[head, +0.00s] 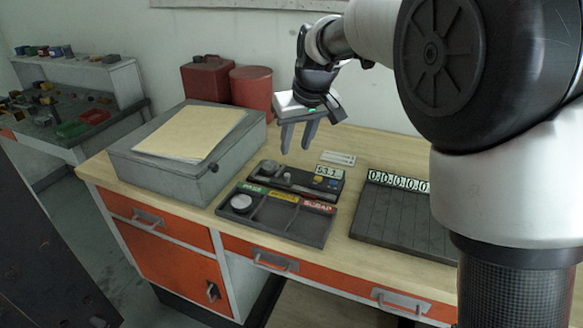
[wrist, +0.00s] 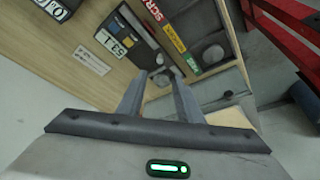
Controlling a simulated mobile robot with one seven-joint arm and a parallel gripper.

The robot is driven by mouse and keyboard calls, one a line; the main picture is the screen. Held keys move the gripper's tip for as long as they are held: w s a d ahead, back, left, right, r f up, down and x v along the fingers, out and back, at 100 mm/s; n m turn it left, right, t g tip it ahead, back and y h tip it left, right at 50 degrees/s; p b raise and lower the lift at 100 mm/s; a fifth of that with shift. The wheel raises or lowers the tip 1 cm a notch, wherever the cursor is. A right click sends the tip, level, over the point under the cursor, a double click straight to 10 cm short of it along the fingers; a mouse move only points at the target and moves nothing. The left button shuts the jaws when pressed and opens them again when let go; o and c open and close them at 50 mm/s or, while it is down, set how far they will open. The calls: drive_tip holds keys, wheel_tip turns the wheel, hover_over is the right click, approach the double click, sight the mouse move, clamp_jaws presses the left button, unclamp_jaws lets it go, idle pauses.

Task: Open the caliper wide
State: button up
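The caliper (head: 299,180) is a dark bench gauge lying along the back of the sorting tray, with lighter metal parts on top. Its display reads 53.1 at the right end. It also shows in the wrist view (wrist: 135,42), partly hidden by my fingertips, so I cannot tell how far its jaws stand apart. My gripper (head: 296,148) hangs above and behind the caliper, fingers pointing down, apart from it. The fingers have a clear gap with nothing between them; both also show in the wrist view (wrist: 160,72).
A three-part tray (head: 278,224) labelled PASS to SCRAP lies in front, with a round disc (head: 241,203) under PASS. A slotted board (head: 400,215) with counters lies right, a white card (head: 338,158) behind. A grey box (head: 185,170) and red tins (head: 252,90) stand left.

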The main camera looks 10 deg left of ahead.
sight(288, 175)
drive_tip(key=x, duration=1.2)
drive_tip(key=shift+w+f+b, duration=0.2)
drive_tip(key=shift+f+b, duration=0.05)
drive_tip(key=shift+b, duration=0.05)
clamp_jaws()
